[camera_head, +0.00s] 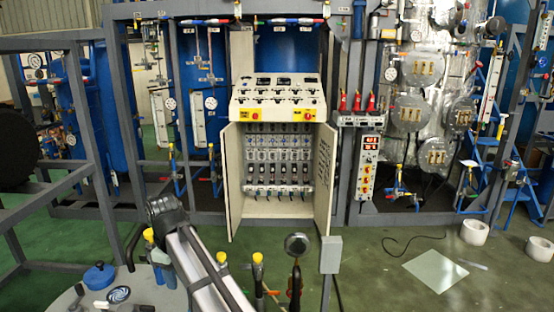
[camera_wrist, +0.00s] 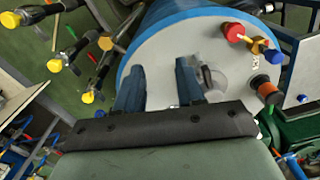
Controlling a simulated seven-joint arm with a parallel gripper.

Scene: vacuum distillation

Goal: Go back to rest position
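My gripper (camera_wrist: 160,68) shows in the wrist view with its two dark blue fingers apart and nothing between them. The fingers reach over the pale round top of a blue-rimmed tank (camera_wrist: 155,52). A small round glass-like part (camera_wrist: 213,82) on the tank top lies just right of the right finger; I cannot tell how far apart they are. In the head view, a white and black arm-like link rises from the bottom middle, and I cannot make out the gripper fingers there.
Valves with yellow caps (camera_wrist: 55,65) stand left of the tank. A red knob (camera_wrist: 233,32) sits on its top. In the head view, an open control cabinet (camera_head: 283,100) stands behind, with pipe racks at both sides. Green floor (camera_head: 385,270) is partly clear at right, with a pale sheet (camera_head: 435,271).

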